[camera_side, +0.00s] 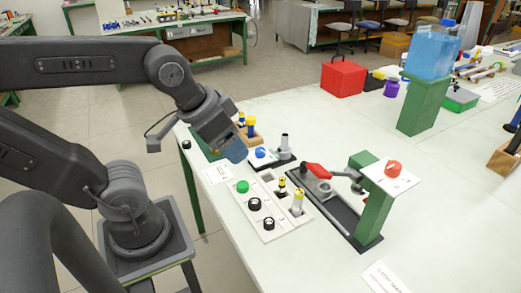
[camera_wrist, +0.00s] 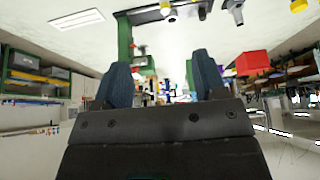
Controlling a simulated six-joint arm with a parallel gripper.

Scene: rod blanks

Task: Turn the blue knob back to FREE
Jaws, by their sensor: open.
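The blue knob (camera_side: 261,153) sits on a small pale plate near the left part of the white table, beside a grey upright post (camera_side: 284,141). Its pointer and any FREE mark are too small to read. My gripper (camera_side: 236,152) hangs just left of the knob in the side view, tilted, its blue fingers apart from it as far as I can tell. The wrist view shows both blue fingers of my gripper (camera_wrist: 161,76) spread with nothing held between them. I cannot pick out the blue knob in the wrist view.
A panel with a green button (camera_side: 242,186) and black knobs (camera_side: 255,204) lies in front. A red-handled clamp (camera_side: 318,171) and a green post with a red knob (camera_side: 394,168) stand right. A red box (camera_side: 343,78) is behind. The table's middle right is clear.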

